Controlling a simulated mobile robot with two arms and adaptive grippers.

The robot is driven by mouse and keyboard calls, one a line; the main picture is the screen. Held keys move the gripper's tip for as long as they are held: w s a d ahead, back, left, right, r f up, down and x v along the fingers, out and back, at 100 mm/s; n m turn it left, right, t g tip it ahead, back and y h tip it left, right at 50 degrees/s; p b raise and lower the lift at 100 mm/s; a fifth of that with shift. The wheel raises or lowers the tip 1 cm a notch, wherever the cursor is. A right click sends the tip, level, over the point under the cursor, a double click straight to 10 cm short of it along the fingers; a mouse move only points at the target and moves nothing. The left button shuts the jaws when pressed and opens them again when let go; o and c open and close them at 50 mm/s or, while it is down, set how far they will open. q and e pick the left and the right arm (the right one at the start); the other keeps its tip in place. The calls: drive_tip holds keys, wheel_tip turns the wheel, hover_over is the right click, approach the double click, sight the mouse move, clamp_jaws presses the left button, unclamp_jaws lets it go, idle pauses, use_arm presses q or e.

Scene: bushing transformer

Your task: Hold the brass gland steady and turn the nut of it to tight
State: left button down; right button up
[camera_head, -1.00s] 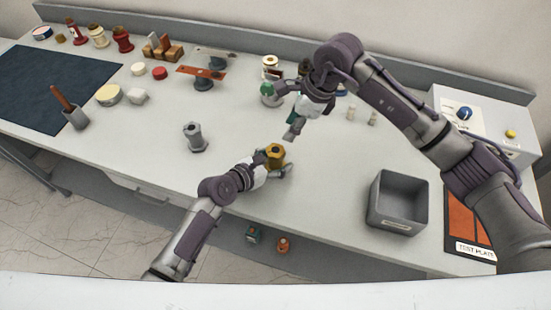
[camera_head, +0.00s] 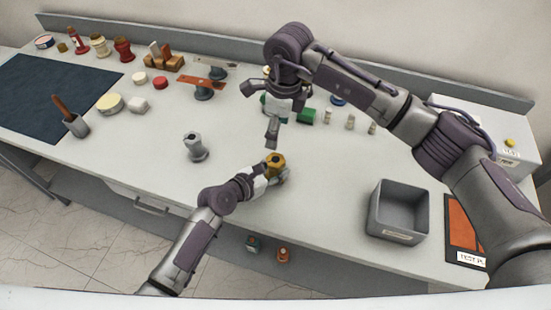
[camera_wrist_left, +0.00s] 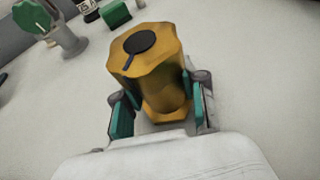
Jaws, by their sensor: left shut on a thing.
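The brass gland (camera_head: 275,160) stands upright on the bench near its front edge. In the left wrist view the brass gland (camera_wrist_left: 155,95) fills the middle, with its wide hexagonal nut (camera_wrist_left: 143,48) on top and a dark round mark with a line on the nut's top face. My left gripper (camera_head: 272,173) is shut on the gland's body below the nut, its green pads (camera_wrist_left: 160,112) on either side. My right gripper (camera_head: 260,110) is above and behind the gland, pointing down with fingers spread, open and empty, apart from the nut.
A grey gland-like part (camera_head: 194,147) stands to the left. A grey open bin (camera_head: 399,212) and an orange test plate (camera_head: 462,225) are at the right. A green block (camera_head: 307,116) and small pale pieces (camera_head: 350,122) stand behind. The bench between gland and bin is clear.

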sight(276, 159)
drive_tip(key=shift+m+h, duration=0.3)
drive_tip(key=shift+h, duration=0.2)
drive_tip(key=f, duration=1.1)
drive_tip(key=shift+a+f, duration=0.1)
drive_tip(key=shift+a, duration=0.15)
drive_tip(key=shift+w, duration=0.1)
drive_tip(key=c, duration=1.2)
